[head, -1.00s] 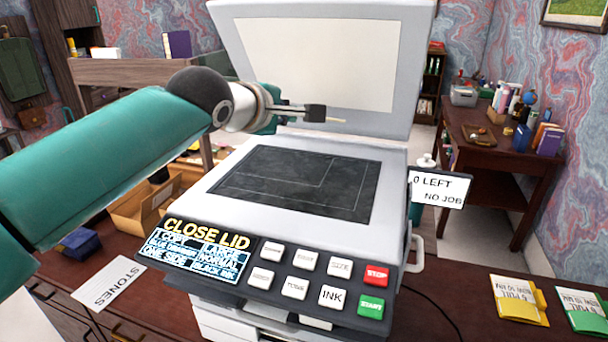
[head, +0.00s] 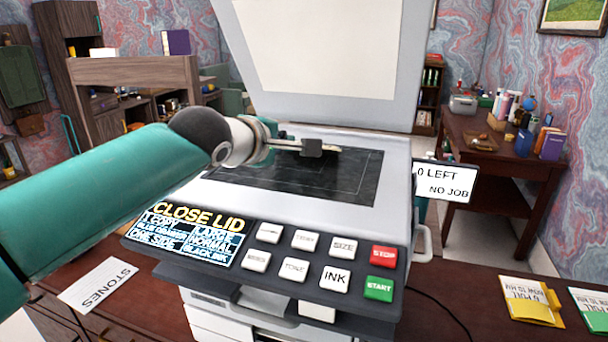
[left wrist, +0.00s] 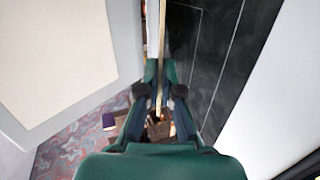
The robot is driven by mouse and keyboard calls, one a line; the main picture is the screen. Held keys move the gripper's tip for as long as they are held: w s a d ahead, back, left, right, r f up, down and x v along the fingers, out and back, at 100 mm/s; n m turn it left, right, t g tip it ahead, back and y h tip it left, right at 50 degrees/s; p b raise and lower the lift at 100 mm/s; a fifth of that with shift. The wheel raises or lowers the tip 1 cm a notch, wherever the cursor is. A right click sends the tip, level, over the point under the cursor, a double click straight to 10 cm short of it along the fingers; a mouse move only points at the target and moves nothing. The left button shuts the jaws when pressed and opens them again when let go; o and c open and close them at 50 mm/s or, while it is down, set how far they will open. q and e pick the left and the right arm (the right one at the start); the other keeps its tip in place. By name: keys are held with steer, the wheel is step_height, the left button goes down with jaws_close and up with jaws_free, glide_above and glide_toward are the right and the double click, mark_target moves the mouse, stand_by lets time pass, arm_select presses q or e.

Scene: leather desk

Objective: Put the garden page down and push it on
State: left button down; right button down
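The copier's dark glass (head: 290,180) lies bare under the raised lid (head: 325,45). My left gripper (head: 312,148) is over the back part of the glass. It is shut on a thin pale sheet (head: 328,151), seen nearly edge-on. In the left wrist view the sheet (left wrist: 162,60) is a narrow tan strip between the fingers, beside the glass (left wrist: 215,55). Its face is hidden, so I cannot tell whether it is the garden page. I cannot tell whether it touches the glass. The copier display (head: 192,235) reads "CLOSE LID". My right gripper is out of view.
The copier's buttons, with red stop (head: 384,257) and green start (head: 379,289), line its front. A sign (head: 444,183) at its right reads "0 LEFT, NO JOB". A "STONES" card (head: 98,285) lies front left. Yellow (head: 530,300) and green packets lie front right.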

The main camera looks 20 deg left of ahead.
arm_select(q)
steer(key=c, duration=1.8)
jaws_free()
steer(key=o, duration=0.3)
steer(key=shift+s, duration=0.1)
steer(key=shift+s+r+b, duration=0.2)
steer(key=shift+s+b, duration=0.15)
steer(key=shift+s, duration=0.15)
steer(key=shift+b+v, duration=1)
steer(key=shift+v, duration=2.45)
steer(key=shift+r, duration=0.1)
